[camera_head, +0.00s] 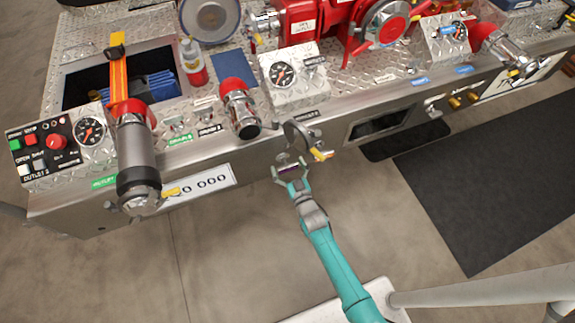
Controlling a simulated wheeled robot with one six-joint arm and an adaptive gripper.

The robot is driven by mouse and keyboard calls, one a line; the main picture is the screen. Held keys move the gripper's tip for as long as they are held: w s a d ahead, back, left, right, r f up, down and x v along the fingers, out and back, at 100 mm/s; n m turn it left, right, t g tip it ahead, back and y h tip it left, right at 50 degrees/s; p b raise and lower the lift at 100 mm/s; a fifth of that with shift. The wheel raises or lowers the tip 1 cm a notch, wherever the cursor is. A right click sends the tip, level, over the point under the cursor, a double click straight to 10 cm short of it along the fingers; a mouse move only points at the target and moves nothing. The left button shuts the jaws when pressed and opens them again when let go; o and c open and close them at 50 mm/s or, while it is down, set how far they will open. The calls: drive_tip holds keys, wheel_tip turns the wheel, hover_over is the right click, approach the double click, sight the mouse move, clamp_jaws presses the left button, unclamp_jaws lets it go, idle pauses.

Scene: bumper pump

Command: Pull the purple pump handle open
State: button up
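My teal arm reaches up from the lower right to the front face of the metal bumper (75,207). My gripper (289,167) is at that face, just below the round outlet cap with a yellow lever. Its fingers are spread apart. A small dark purple piece (289,160), which looks like the pump handle, shows at the fingertips. It is mostly hidden by the gripper, and I cannot tell whether the fingers touch it.
A grey outlet cap (297,135) with a yellow lever (320,154) sits close above my gripper. A large hose outlet (138,165) juts out at left. A rectangular opening (377,124) is to the right. A dark mat (500,185) lies on the floor at right.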

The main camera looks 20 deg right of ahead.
drive_tip(key=c, duration=1.2)
drive_tip(key=s, duration=0.7)
drive_tip(key=shift+s, duration=0.2)
drive_tip(key=shift+f, duration=0.1)
drive_tip(key=o, duration=1.5)
drive_tip(key=shift+o, duration=0.2)
drive_tip(key=shift+s, duration=0.1)
drive_tip(key=s, duration=1.2)
